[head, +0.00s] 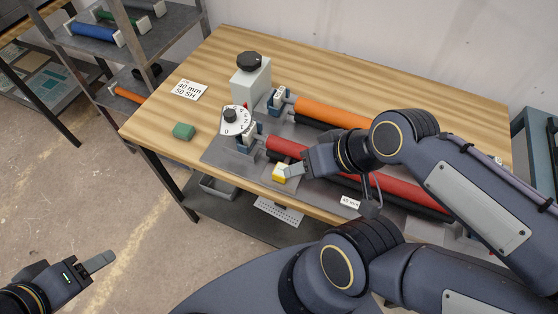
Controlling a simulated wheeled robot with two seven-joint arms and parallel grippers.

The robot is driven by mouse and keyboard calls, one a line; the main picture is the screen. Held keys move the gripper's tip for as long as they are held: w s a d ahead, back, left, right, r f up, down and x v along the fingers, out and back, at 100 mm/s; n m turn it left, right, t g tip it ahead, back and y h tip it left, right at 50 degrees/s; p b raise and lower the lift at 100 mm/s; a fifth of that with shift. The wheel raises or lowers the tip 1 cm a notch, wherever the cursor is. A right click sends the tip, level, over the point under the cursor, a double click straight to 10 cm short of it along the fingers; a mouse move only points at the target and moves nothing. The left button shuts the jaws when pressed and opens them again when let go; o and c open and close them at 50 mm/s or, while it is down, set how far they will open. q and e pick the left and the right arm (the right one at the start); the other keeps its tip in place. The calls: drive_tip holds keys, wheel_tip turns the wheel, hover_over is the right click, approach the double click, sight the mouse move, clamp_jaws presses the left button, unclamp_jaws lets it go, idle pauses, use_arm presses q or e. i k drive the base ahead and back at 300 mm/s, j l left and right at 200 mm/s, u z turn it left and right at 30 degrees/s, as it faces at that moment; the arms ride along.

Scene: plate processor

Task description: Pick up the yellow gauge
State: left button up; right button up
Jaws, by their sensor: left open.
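The yellow gauge (280,174) is a small yellow block at the front edge of the machine on the wooden table, just in front of the red roller (287,148). My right gripper (293,171) comes in from the right, with a light grey finger right at the gauge's right side. I cannot tell whether it grips or only touches the gauge, as its other finger is not clear. My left gripper (99,262) is at the lower left, over the floor, open and empty, far from the table.
A green block (184,131) and a white "40 mm 50 SH" card (189,90) lie on the table's left part. A white dial (236,120) and black-knobbed post (251,76) stand on the machine. An orange roller (320,112) lies behind. A shelf (130,50) stands left.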

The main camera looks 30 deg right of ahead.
sight(278, 176)
drive_tip(key=l+z, duration=0.15)
drive_tip(key=z, duration=0.2)
drive_tip(key=k+l+z, duration=0.1)
drive_tip(key=z, duration=0.3)
